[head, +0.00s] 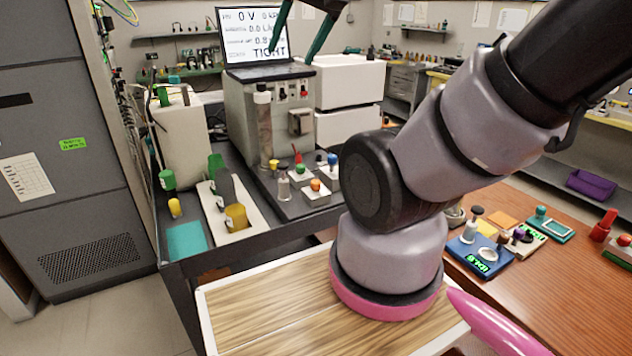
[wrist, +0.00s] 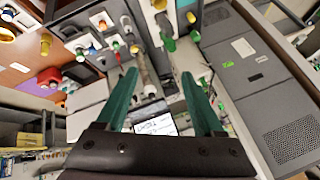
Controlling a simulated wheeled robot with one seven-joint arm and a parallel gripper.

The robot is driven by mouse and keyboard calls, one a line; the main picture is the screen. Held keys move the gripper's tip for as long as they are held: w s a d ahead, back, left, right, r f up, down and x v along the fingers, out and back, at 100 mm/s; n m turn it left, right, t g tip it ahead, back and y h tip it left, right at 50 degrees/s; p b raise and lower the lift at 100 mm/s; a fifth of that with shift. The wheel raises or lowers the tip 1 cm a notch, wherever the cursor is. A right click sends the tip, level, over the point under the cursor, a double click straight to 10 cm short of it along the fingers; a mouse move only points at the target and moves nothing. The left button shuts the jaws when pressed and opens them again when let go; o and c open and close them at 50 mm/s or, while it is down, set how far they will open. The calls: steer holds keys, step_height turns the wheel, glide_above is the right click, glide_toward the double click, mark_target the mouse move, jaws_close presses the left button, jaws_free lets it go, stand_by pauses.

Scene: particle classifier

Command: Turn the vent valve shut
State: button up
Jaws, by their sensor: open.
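Several small colored knobs stand on blocks at the front of a grey instrument (head: 240,115): a green knob (head: 300,169) with a red piece behind it, an orange knob (head: 316,185) and a blue knob (head: 332,159). I cannot tell which is the vent valve. In the wrist view, the orange knob (wrist: 102,25) and green knob (wrist: 116,45) lie beyond my left finger. My gripper (head: 290,57) is open and empty, with green fingers spread in front of the laptop (head: 255,38). It also shows in the wrist view (wrist: 160,74), apart from the knobs.
A clear vertical column (head: 265,130) rises from the instrument. Left of it, a white strip (head: 222,222) holds green and yellow-capped items. White boxes (head: 347,82) stand behind. A wooden table (head: 545,275) at right carries small tools. A grey cabinet (head: 60,120) stands far left.

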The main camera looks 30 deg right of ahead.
steer(key=w+d+f+g, duration=0.2)
steer(key=w+f, duration=0.2)
steer(key=w, duration=0.3)
steer(key=n+g+h, duration=0.2)
steer(key=n+g, duration=0.1)
steer(key=g, duration=0.2)
glide_above(316, 181)
step_height(316, 181, down, 26)
step_height(316, 181, down, 10)
steer(key=shift+r, duration=0.15)
jaws_close()
